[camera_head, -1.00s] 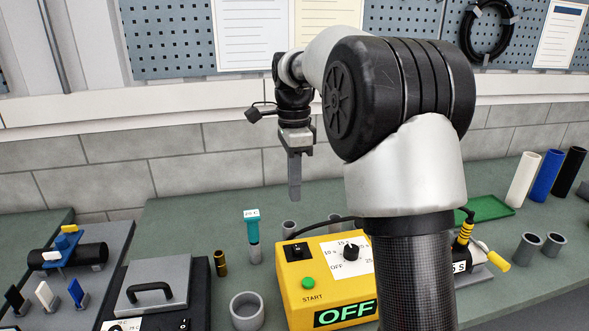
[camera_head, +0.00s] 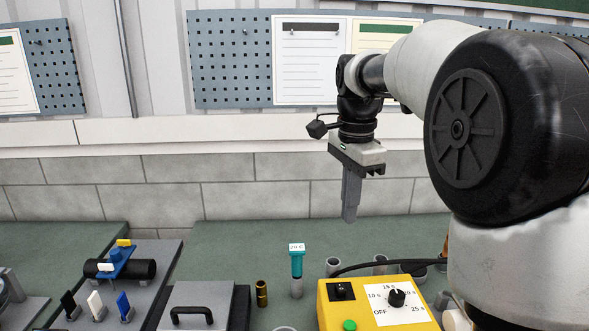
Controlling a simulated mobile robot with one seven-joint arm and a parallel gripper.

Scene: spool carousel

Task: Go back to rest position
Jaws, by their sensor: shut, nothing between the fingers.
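My gripper (camera_head: 350,198) hangs from my arm at the right, fingers pointing down, in front of the grey block wall. Its fingers are together and hold nothing. It is well above the bench (camera_head: 225,246), apart from everything on it. My large black joint and pale arm links fill the right side and hide part of the bench there.
Below my gripper stand a yellow timer box (camera_head: 375,308) with a dial, a teal-topped tool (camera_head: 297,264) in a grey holder and a brass cylinder (camera_head: 261,293). Left are a grey lidded box (camera_head: 195,305) and a blue clamp on a black cylinder (camera_head: 140,270). The air around my gripper is clear.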

